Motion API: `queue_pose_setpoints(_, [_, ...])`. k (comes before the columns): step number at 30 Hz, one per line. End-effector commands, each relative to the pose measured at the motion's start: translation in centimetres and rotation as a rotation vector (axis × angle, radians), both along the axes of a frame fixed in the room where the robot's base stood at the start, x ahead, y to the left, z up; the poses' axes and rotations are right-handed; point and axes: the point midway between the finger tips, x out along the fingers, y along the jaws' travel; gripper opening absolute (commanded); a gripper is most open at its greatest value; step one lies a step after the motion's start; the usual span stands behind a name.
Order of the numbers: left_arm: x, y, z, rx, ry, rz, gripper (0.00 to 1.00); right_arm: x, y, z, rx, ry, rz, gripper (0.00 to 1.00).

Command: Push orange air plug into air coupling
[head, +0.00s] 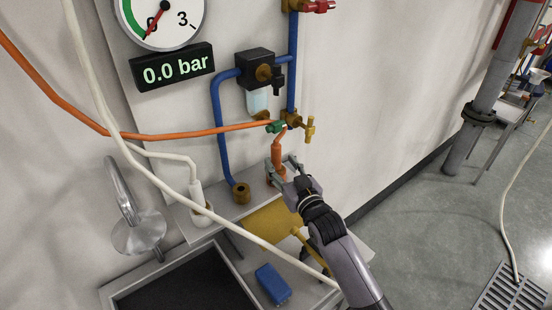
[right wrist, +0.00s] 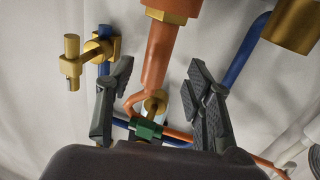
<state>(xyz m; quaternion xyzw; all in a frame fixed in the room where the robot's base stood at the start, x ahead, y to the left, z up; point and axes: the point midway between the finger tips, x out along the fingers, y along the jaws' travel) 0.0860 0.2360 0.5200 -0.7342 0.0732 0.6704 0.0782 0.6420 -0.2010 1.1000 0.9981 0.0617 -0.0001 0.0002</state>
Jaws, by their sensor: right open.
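The orange air plug (head: 277,154) hangs near the wall on its orange hose, below a green clip (head: 276,127). My right gripper (head: 283,173) is open, with one finger on each side of the plug and gaps visible in the wrist view. A brass air coupling (head: 241,192) sits on the ledge at the foot of the blue pipe, left of the gripper. Brass that looks like this coupling (right wrist: 292,25) shows at the wrist view's upper right. My left gripper is not in view.
A white plug (head: 197,195) on a pale hose stands left of the coupling. The pale hose crosses in front of the bench. The gauge display (head: 173,67) reads 0.0 bar.

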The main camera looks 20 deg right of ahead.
Motion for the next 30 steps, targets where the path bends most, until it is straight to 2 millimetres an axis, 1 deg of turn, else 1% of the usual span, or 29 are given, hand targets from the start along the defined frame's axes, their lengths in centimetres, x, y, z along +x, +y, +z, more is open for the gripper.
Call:
queue_pose_setpoints(8, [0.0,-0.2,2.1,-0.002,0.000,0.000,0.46,3.0,0.0,0.6,0.000,0.000,0.000,0.48])
queue_pose_setpoints(13, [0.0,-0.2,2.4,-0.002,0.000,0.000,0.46,4.7,0.2,0.3,0.001,0.000,-0.001,0.48])
queue_pose_setpoints(17, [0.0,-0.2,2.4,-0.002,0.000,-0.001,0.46,5.1,0.2,0.1,0.001,0.001,0.000,0.48])
queue_pose_setpoints(23, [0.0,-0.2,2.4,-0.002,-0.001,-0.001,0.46,5.1,0.2,0.1,0.000,0.000,0.000,0.48])
queue_pose_setpoints(30, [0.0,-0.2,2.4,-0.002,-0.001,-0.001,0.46,5.1,0.2,0.1,0.000,0.000,-0.001,0.32])
